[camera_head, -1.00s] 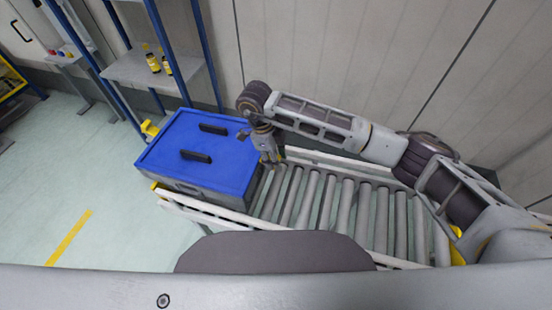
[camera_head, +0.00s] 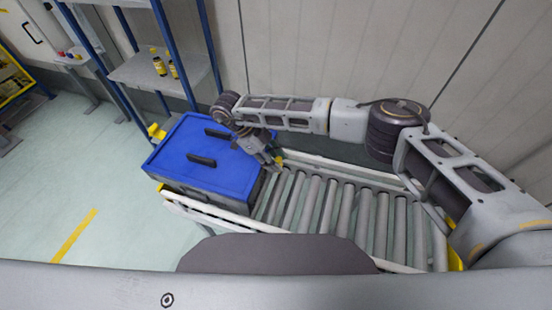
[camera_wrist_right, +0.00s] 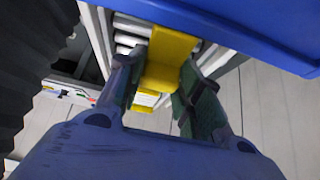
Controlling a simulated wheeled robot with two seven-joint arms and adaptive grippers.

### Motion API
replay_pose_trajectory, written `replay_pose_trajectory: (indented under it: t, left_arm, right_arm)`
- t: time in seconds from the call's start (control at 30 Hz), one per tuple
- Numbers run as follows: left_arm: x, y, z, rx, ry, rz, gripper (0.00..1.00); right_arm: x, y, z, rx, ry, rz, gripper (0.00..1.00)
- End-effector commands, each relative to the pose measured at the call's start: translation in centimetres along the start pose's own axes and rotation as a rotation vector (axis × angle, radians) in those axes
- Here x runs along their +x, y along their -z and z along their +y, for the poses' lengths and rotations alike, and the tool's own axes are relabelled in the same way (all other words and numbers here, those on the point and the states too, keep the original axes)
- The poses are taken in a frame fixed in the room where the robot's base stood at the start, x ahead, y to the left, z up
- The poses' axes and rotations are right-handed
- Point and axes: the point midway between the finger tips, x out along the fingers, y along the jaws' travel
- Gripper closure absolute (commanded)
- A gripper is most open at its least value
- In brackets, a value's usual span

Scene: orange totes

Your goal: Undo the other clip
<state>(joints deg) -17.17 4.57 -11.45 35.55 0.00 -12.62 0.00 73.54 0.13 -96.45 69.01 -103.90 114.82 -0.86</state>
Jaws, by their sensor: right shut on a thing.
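A grey tote with a blue lid (camera_head: 215,165) and two dark handles sits at the left end of the roller conveyor. A yellow clip (camera_head: 157,132) shows at its far left side. Another yellow clip (camera_head: 279,160) shows at my right gripper's fingertips, by the tote's right end. My right gripper (camera_head: 272,164) is tilted, beside the tote's right edge. In the right wrist view, the yellow clip (camera_wrist_right: 170,60) lies between the two fingers of my right gripper (camera_wrist_right: 155,95), which is shut on it, and the blue lid (camera_wrist_right: 250,25) is close beside it. My left gripper is not seen.
The conveyor's rollers (camera_head: 340,205) are bare right of the tote, between pale side rails. A shelf rack (camera_head: 150,72) with yellow bottles stands behind the tote. A plain wall closes the back. The floor at left is open.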

Motion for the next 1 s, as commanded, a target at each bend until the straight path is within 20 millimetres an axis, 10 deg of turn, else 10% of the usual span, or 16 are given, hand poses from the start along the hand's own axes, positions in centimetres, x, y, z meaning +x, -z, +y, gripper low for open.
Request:
replay_pose_trajectory:
  t: [1.0]
  left_arm:
    - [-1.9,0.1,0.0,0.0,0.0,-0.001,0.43]
  right_arm:
    - [-1.2,-0.4,0.0,0.0,0.003,0.261,0.88]
